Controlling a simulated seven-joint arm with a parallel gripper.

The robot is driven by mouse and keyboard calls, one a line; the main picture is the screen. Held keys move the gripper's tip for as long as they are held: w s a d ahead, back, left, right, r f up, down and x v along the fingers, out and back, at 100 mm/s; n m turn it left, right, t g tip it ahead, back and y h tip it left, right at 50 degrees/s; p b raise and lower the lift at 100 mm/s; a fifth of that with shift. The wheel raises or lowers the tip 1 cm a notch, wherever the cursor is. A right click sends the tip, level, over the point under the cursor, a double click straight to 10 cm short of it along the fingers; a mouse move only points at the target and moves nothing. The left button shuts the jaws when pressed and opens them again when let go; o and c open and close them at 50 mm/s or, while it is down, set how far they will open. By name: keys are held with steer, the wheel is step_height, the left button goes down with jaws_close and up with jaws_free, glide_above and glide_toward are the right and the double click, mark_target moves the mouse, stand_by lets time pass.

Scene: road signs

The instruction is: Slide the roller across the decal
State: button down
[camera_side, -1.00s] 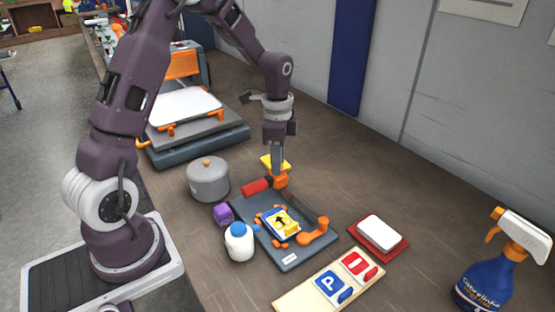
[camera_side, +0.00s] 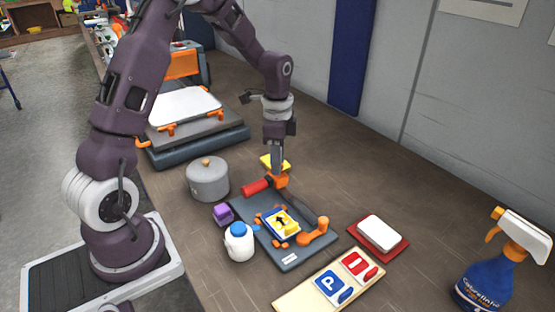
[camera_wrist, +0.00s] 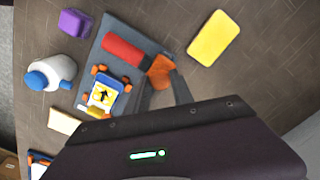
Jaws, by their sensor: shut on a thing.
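My gripper (camera_side: 278,168) is shut on the orange handle (camera_side: 279,181) of the red roller (camera_side: 255,186). The roller is at the far end of the dark board, and whether it touches the board is hard to tell. In the wrist view the red roller (camera_wrist: 122,49) lies beyond the sign, apart from it. The decal also shows in the wrist view (camera_wrist: 103,96). My fingertips are partly hidden.
A purple block (camera_side: 223,214) and a white bottle with a blue cap (camera_side: 239,242) stand left of the board. A grey pot (camera_side: 208,180) is behind them. A yellow pad (camera_side: 268,160) lies beyond my gripper. A red tray with a white block (camera_side: 379,233) and a wooden sign rack (camera_side: 300,298) are to the right.

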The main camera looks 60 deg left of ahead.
steer(key=d, duration=1.3)
steer(key=shift+d, duration=0.35)
steer(key=c, duration=1.2)
jaws_free()
steer(key=shift+d, duration=0.1)
steer(key=shift+c, duration=0.2)
steer(key=shift+o, duration=0.7)
